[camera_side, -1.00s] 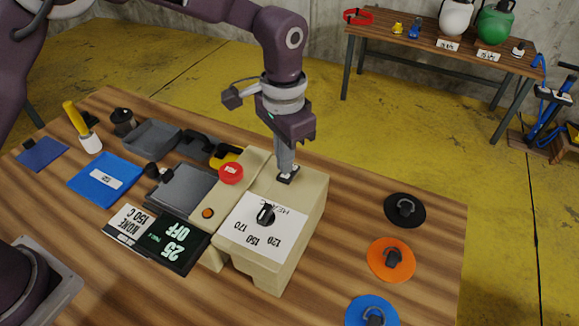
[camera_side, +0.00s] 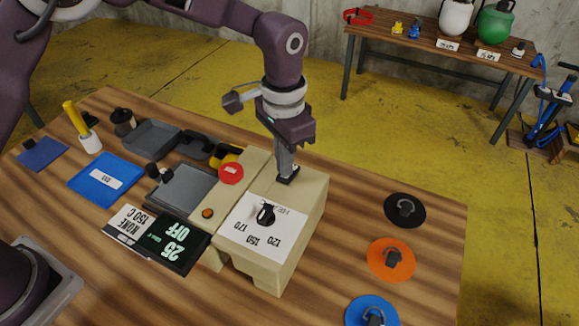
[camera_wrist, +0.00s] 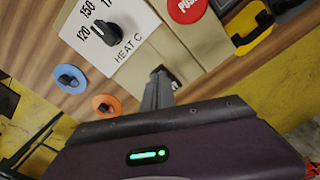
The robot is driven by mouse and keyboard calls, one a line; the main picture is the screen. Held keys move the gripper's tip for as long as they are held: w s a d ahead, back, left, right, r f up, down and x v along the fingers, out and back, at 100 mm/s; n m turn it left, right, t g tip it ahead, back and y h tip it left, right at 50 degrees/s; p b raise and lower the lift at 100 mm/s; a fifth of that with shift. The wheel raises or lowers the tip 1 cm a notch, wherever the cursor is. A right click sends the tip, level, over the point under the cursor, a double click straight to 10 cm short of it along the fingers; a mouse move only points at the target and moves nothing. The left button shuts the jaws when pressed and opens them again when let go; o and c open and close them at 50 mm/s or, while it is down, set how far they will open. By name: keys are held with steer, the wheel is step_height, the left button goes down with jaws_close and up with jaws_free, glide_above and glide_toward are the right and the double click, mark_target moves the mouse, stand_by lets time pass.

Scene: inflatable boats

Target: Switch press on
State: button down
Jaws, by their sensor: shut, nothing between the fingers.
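The press is a beige box (camera_side: 308,205) near the middle of the table in the side view. On it are a black heat dial (camera_side: 266,213) on a white panel marked 120, 150 and 170, a red PUSH button (camera_side: 231,173) and a small orange-brown button (camera_side: 208,213). A small dark switch (camera_side: 291,181) sits on its top, at the rear. My gripper (camera_side: 287,174) is shut and points down, its tips at the switch and partly hiding it; contact is unclear. The wrist view shows the tips (camera_wrist: 160,73) over the same spot. The dark display (camera_side: 172,241) reads 25 OFF.
Left of the press are grey trays (camera_side: 184,188), a blue mat (camera_side: 105,178) and a yellow-handled tool (camera_side: 82,128). Black (camera_side: 405,222), orange (camera_side: 391,272) and blue (camera_side: 371,304) valve discs lie to the right. Bare table lies between press and discs.

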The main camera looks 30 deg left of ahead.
steer(key=shift+f, duration=0.6)
steer(key=shift+r, duration=3.5)
steer(key=s+a+r+n+t, duration=0.25)
steer(key=s+a+r, duration=0.55)
steer(key=a+r, duration=0.45)
steer(key=s+a+n+t, duration=0.1)
steer(key=s+a, duration=0.1)
steer(key=s, duration=0.4)
steer(key=s+a+n+t, duration=0.1)
steer(key=s+a, duration=0.2)
steer(key=s, duration=0.3)
steer(key=s+a+f+n+t, duration=0.1)
steer(key=s+a, duration=0.2)
steer(key=s, duration=0.3)
steer(key=shift+s, duration=0.2)
